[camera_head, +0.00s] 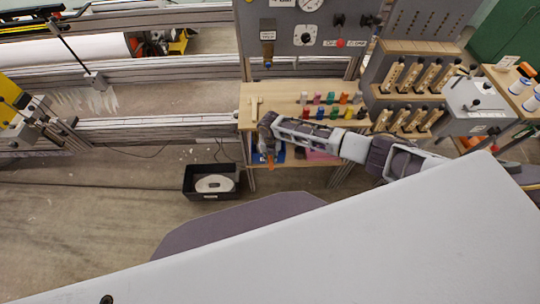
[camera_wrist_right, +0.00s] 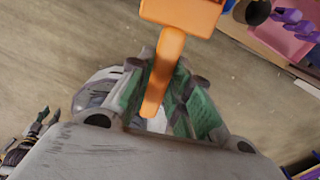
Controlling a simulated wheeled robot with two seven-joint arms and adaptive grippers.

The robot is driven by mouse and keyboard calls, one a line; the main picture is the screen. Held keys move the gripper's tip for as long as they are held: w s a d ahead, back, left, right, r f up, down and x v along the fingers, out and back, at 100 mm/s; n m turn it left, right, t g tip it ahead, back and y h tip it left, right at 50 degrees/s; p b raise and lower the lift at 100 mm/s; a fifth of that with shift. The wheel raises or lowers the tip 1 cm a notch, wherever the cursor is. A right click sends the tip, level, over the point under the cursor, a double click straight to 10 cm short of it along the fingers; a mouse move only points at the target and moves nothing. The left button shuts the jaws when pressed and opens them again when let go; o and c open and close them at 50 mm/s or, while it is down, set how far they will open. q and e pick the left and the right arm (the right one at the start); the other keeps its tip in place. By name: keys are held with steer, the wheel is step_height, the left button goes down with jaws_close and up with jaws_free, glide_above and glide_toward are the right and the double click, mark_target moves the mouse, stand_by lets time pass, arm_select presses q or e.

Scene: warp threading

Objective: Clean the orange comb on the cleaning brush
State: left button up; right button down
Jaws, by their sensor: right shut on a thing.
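My right gripper (camera_head: 268,147) is just off the front left of the wooden table, above the floor. It is shut on the orange comb (camera_head: 270,161). In the right wrist view, the comb's orange handle (camera_wrist_right: 163,75) runs between the green-padded fingers (camera_wrist_right: 160,105), and its wider orange part (camera_wrist_right: 180,14) reaches the top edge. The comb's teeth do not show. I cannot make out the cleaning brush for sure. A dark jointed shape (camera_wrist_right: 30,140) at the lower left of the right wrist view may be my left gripper.
The wooden table (camera_head: 250,117) carries several coloured spools (camera_head: 320,112) and a pale T-shaped piece (camera_head: 255,104). A black bin (camera_head: 205,194) with a white disc stands on the floor, left of the gripper. A grey panel (camera_head: 305,40) rises behind. The left floor is clear.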

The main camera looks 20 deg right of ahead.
mark_target(270, 157)
step_height(270, 157, down, 2)
steer(key=shift+f+b, duration=0.1)
steer(key=shift+b, duration=0.55)
steer(key=shift+d, duration=0.1)
steer(key=shift+w+r+p, duration=0.1)
steer(key=shift+r+p, duration=0.8)
steer(key=shift+r, duration=0.1)
steer(key=shift+r+p, duration=0.6)
steer(key=shift+r, duration=0.1)
steer(key=shift+r, duration=0.1)
steer(key=shift+r+p, duration=1.55)
steer(key=shift+s, duration=0.2)
